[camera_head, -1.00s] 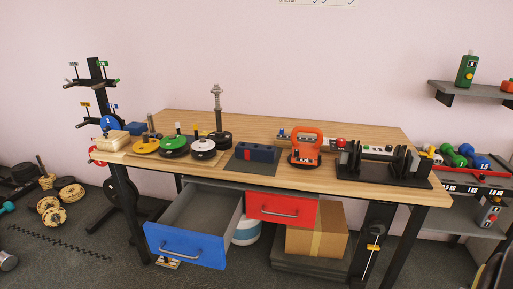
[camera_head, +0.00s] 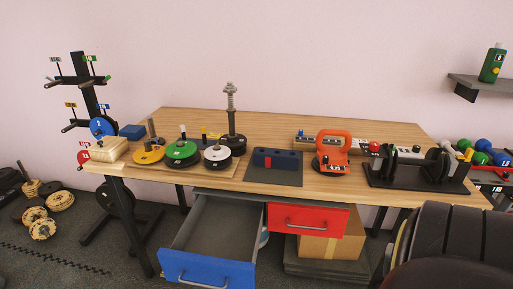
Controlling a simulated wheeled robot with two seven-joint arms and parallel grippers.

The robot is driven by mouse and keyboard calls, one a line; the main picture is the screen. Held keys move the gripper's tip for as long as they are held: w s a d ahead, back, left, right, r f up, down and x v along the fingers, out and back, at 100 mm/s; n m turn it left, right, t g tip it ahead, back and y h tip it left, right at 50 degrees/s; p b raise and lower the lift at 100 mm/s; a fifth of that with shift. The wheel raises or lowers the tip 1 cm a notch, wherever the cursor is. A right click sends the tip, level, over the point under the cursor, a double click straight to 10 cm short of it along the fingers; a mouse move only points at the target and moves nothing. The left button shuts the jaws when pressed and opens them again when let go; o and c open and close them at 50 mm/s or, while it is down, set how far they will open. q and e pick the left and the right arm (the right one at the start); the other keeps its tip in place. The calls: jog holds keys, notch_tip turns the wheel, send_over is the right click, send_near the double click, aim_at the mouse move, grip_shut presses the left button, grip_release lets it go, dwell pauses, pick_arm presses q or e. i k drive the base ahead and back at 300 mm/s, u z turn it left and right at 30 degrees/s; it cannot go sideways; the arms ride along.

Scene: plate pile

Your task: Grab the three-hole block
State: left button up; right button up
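A dark blue block (camera_head: 286,159) with a red mark on its front lies on a dark mat (camera_head: 290,178) at the middle of the wooden table (camera_head: 375,138). Its top shows darker spots that look like holes, but they are too small to count. It stands apart from the white-and-black plate to its left and the orange device to its right. Neither of my grippers is in view, and nothing holds the block.
Yellow (camera_head: 147,157), green (camera_head: 180,151) and white (camera_head: 217,153) weight plates stand left of the block. An orange device (camera_head: 333,146) and a black rack (camera_head: 425,180) stand right. An open blue drawer (camera_head: 212,272) juts out below. A large dark shape (camera_head: 460,240) fills the lower right.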

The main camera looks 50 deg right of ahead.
aim_at(266, 157)
jog(key=z, duration=0.55)
jog(key=i, duration=0.8)
jog(key=z, duration=0.8)
